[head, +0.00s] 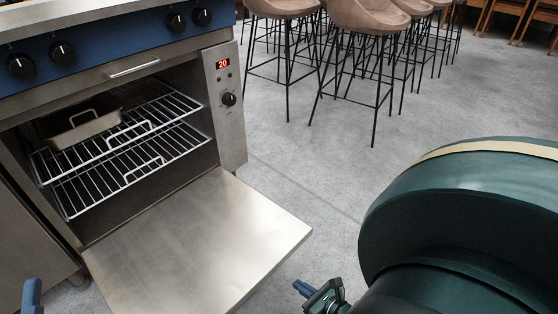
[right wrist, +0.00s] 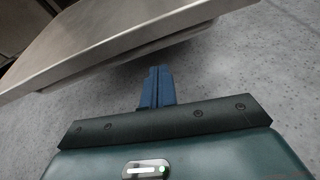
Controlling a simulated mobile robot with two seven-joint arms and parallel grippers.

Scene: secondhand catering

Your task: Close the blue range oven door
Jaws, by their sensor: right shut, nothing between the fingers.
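The blue range (head: 100,50) stands at the left with its oven door (head: 195,240) hinged down, wide open and roughly level. Its bare steel inner face is up. My right gripper (head: 301,288) is shut and empty, beside the door's free edge near its outer right corner. In the right wrist view its blue fingers (right wrist: 158,74) point toward the door (right wrist: 120,40), whose edge and underside cross the top; floor shows between them, and I see no clear contact. A blue tip of my left gripper (head: 32,295) shows at the bottom left; its jaws are mostly out of frame.
Wire racks (head: 150,135) sit inside the oven, with a metal pan (head: 80,125) on the upper one. A control panel (head: 225,95) reads 20. Bar stools (head: 365,20) stand at the back. The concrete floor (head: 310,185) right of the door is clear.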

